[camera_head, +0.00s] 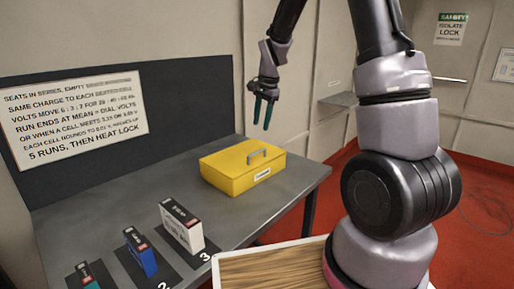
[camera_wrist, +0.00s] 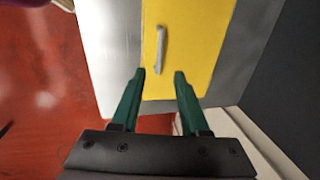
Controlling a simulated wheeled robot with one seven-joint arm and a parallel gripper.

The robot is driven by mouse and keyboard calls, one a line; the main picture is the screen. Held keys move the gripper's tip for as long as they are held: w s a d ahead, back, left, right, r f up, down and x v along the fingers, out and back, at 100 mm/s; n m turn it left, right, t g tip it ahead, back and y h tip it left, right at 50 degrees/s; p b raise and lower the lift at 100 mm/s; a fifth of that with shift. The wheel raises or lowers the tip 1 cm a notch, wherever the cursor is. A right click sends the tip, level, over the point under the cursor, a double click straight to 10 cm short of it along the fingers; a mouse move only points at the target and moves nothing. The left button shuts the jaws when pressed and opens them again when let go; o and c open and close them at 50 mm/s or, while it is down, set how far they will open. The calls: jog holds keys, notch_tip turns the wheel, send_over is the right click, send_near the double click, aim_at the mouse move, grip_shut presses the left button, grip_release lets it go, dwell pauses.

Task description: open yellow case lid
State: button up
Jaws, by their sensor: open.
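The yellow case (camera_head: 241,168) sits shut on the grey table, with a grey handle (camera_head: 257,156) on its lid and a white label on its front side. In the wrist view the yellow lid (camera_wrist: 190,65) fills the upper middle, and its grey handle (camera_wrist: 160,50) lies above and between my fingertips. My gripper (camera_head: 263,113) has green fingers and hangs above the case, pointing down. It also shows in the wrist view (camera_wrist: 160,75), with the fingers apart and nothing between them. The fingers look clear of the handle.
Battery blocks stand in a row on the table (camera_head: 105,206): a white one (camera_head: 182,228), a blue one (camera_head: 140,252) and a partly cut-off teal one (camera_head: 84,277). A dark panel with a text sign (camera_head: 75,118) stands behind. The table around the case is clear.

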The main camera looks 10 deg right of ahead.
aim_at(257, 153)
jog(key=f, duration=0.3)
jog(key=w+f, duration=0.1)
jog(key=f, duration=0.3)
jog(key=w+a+f, duration=0.1)
jog(key=f, duration=0.3)
jog(key=shift+a, duration=0.1)
jog(key=shift+r, duration=0.1)
jog(key=shift+c, duration=0.3)
jog(key=shift+s, duration=0.1)
grip_shut()
dwell(0.6)
